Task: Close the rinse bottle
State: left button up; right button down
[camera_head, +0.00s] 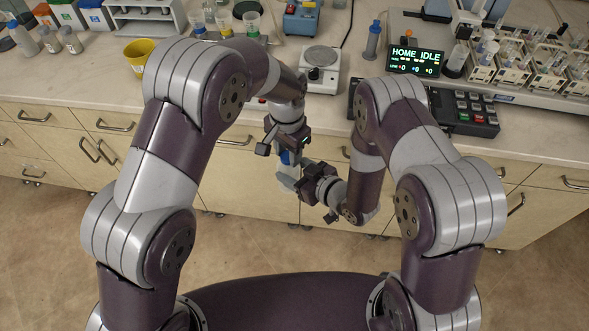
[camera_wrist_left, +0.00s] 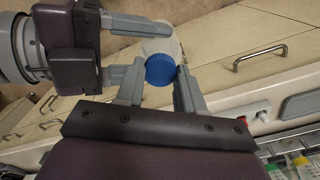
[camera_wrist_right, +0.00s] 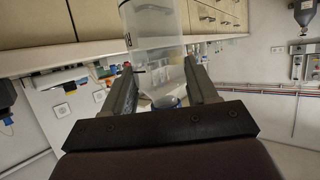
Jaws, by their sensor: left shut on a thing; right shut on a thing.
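The rinse bottle (camera_head: 288,174) is a translucent white bottle held in front of the bench edge, partly hidden by my grippers. My right gripper (camera_head: 290,181) is shut on its body; the clear body (camera_wrist_right: 153,28) also shows between the fingers in the right wrist view. My left gripper (camera_wrist_left: 159,88) is shut on the blue cap (camera_wrist_left: 160,70). The same cap shows in the head view (camera_head: 285,157), below my left wrist. The cap is at the bottle's top end; I cannot tell whether it is seated or threaded.
The bench (camera_head: 213,125) runs behind my grippers, with drawers and handles below. A yellow cup (camera_head: 138,52), a small white hotplate (camera_head: 321,60), a black keypad (camera_head: 465,108) and tube racks (camera_head: 515,62) stand on it. The space before the cabinets is free.

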pick_arm(q)
jog(key=m, duration=0.4)
jog(key=shift+m, duration=0.3)
jog(key=m, duration=0.3)
jog(key=shift+m, duration=0.4)
jog(key=m, duration=1.5)
jog(key=o, duration=1.2)
jog(key=shift+c, duration=0.2)
